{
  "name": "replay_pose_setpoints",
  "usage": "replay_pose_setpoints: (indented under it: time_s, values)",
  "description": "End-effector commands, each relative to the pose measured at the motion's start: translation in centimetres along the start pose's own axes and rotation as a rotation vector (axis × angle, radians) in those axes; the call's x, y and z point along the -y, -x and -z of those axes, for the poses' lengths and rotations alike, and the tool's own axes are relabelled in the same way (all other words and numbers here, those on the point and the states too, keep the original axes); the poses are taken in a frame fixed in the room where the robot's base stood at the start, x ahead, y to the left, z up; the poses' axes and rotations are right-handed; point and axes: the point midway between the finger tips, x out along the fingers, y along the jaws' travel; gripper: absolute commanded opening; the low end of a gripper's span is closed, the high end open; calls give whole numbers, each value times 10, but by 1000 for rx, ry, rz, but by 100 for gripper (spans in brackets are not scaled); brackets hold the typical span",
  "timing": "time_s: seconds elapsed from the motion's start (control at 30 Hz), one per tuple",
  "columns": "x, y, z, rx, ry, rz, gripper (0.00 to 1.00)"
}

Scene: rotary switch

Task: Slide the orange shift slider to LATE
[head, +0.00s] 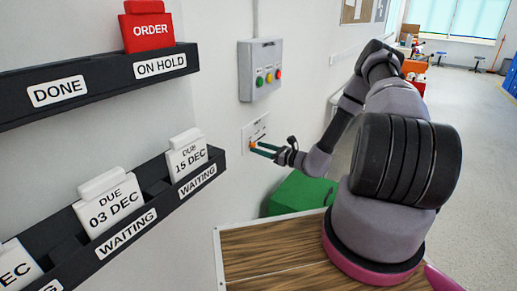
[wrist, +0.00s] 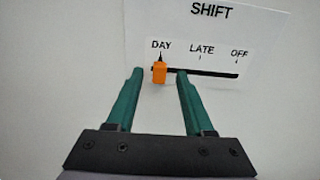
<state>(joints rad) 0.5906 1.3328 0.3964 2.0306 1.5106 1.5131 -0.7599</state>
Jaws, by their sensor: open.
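The orange shift slider (wrist: 159,72) sits at the left end of its black track, under the DAY mark, in the wrist view. The white SHIFT panel (wrist: 225,28) carries the marks DAY, LATE and OFF from left to right. The LATE mark (wrist: 202,50) is right of the slider. My gripper (wrist: 158,72) is open, with one green finger on each side of the slider. I cannot tell whether either finger touches it. In the head view my gripper (head: 263,149) is at the panel (head: 257,130) on the wall, and the fingers partly cover the slider.
A grey box (head: 260,70) with green, orange and red buttons hangs above the panel. A green object (head: 298,193) stands below my gripper. The wooden top (head: 270,252) under my arm is bare.

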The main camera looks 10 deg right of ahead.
Motion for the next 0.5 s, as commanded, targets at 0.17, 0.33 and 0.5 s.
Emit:
replay_pose_setpoints:
  time_s: [0.17, 0.33, 0.5]
  values:
    - [0, -9, 0, 0, -1, 0, 52]
    - [0, -10, 0, 0, -1, 0, 52]
    - [0, -10, 0, 0, -1, 0, 14]
